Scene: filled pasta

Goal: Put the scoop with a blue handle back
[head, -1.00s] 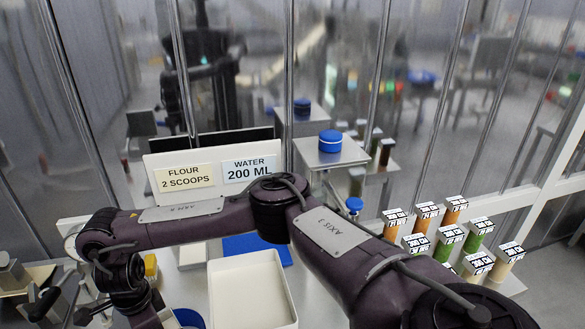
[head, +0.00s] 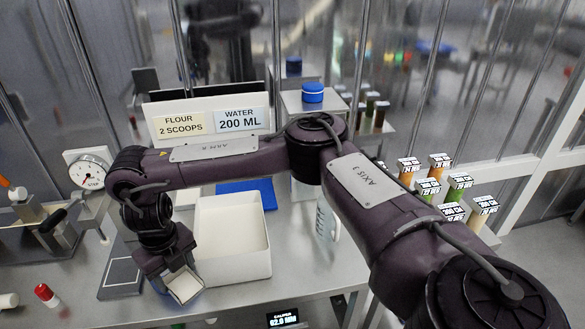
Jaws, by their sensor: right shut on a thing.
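My right arm reaches across the head view from the lower right, and its gripper (head: 168,268) points down at the lower left, just left of a white open bin. It is shut on what looks like the scoop (head: 184,286), of which a square, pale, open-topped part shows below the jaws. The handle is hidden by the gripper, so its colour cannot be told. A bit of blue shows behind and beside the scoop; I cannot tell what it belongs to. My left gripper is not in view.
The white bin (head: 233,275) stands right of the gripper, with a blue mat (head: 247,189) behind it. A dark flat pad (head: 121,276) lies left. A dial (head: 90,172), a red-capped item (head: 46,293) and a clear jug (head: 327,220) stand around. Labelled tubes (head: 460,186) are at right.

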